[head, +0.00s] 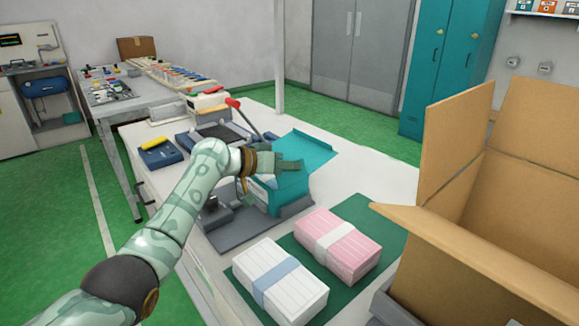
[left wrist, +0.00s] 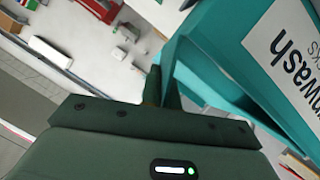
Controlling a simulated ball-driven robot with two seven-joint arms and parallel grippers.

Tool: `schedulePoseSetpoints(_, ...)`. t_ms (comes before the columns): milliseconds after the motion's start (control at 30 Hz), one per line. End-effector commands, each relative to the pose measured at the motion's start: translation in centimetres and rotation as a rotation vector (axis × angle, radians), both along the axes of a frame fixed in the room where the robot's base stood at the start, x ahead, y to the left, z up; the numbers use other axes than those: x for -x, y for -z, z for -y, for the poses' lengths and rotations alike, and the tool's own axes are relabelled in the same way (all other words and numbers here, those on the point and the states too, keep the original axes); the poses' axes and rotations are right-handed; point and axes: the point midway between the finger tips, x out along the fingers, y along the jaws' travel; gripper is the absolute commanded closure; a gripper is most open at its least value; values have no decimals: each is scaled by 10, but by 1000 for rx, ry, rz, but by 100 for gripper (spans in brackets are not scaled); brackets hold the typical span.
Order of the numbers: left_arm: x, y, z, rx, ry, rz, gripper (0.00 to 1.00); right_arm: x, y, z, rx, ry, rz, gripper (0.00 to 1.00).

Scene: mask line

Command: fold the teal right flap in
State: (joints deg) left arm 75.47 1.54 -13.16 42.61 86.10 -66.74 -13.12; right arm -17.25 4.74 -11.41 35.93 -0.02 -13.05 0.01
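A teal carton (head: 262,197) with a white label sits in a grey fixture (head: 235,238) on the white table. A teal flap (head: 312,147) stands out from its far right side, spread outward. My left gripper (head: 290,165) is over the carton, in front of this flap, and covers part of the opening. My right gripper is not in view.
A white banded stack (head: 280,280) and a pink banded stack (head: 338,244) lie on a green mat (head: 375,220) near the front. A large open cardboard box (head: 520,190) stands at the right. A red-handled lever (head: 236,105) is behind the carton. A blue tray (head: 160,154) is at the left.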

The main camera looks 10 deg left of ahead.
Motion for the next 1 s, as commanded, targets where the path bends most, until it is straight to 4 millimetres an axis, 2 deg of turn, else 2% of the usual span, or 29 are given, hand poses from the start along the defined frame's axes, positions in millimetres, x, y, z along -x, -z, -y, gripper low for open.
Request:
schedulePoseSetpoints(67,0,2,0,-2,0,-2,100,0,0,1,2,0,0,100)
schedulePoseSetpoints(167,0,2,0,-2,0,-2,76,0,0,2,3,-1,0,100)
schedulePoseSetpoints(467,1,0,-1,-2,0,0,75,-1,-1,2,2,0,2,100)
schedulePoseSetpoints(567,5,-7,-8,-1,-3,3,75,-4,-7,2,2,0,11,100)
schedulePoseSetpoints(667,15,-17,-21,-2,-2,5,75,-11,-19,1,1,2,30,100)
schedulePoseSetpoints(1000,64,-48,-91,-4,-2,4,75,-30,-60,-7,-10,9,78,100)
